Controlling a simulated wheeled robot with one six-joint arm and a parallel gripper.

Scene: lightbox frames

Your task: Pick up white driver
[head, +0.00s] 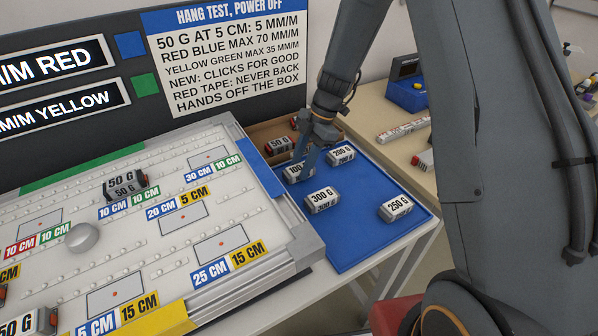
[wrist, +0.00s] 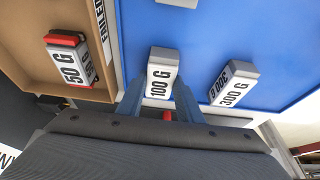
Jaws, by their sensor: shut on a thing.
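A white-faced block marked 100 G (head: 294,173), with grey ends, is at the back left of the blue mat. My gripper (head: 303,170) reaches down over it and partly hides it. In the wrist view the 100 G block (wrist: 160,78) is between the two blue-grey fingers, which are shut on it. I cannot tell whether it is still touching the mat. No face in view carries the word driver, so I cannot tell from lettering which thing that name means.
The blue mat (head: 350,240) also holds blocks marked 200 G (head: 341,154), 300 G (head: 322,200) and 250 G (head: 396,207). A brown tray with a red-topped 50 G block (wrist: 75,62) lies beside it. The white pegged board (head: 150,245) stands left, with a raised rim.

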